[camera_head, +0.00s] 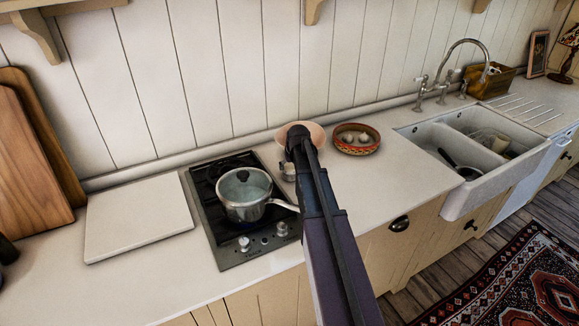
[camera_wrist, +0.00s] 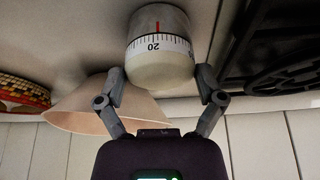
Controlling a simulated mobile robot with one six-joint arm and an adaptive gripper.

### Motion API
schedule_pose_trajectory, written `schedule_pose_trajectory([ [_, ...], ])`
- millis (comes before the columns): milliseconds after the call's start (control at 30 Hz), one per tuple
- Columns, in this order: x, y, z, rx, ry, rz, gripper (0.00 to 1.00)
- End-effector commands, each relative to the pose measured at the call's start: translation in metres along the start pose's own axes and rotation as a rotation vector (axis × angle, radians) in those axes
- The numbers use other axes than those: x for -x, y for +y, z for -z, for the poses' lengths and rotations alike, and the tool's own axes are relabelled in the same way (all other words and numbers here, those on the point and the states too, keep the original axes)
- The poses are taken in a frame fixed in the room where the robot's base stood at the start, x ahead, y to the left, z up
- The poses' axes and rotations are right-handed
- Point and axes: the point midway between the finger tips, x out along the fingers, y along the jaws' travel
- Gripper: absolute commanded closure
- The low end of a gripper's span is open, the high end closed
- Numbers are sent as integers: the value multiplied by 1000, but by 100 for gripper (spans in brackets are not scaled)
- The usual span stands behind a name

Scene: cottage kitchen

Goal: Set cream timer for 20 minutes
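The cream timer (camera_wrist: 160,75) stands on the counter between the hob and a pale bowl. In the wrist view it appears upside down, with a cream knob, a white number scale and a grey body with a red mark. The figure 20 sits very near the red mark, slightly to its left. My gripper (camera_wrist: 160,80) has one finger on each side of the knob, spread apart with narrow gaps seeming to show. In the head view the timer (camera_head: 289,172) is small, partly hidden by my arm, and its scale is unreadable.
The hob (camera_head: 250,250) with a lidded steel pot (camera_head: 245,207) is left of the timer. The pale bowl (camera_head: 316,134) is close behind, and a patterned bowl (camera_head: 357,147) stands right of it. The sink (camera_head: 455,195) is farther right. Counter in front of the patterned bowl is clear.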

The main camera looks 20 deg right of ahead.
Motion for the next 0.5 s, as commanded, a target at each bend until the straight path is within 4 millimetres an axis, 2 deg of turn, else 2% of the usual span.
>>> schedule_pose_trajectory([
  [500,0,0,0,-81,0,-33,61],
])
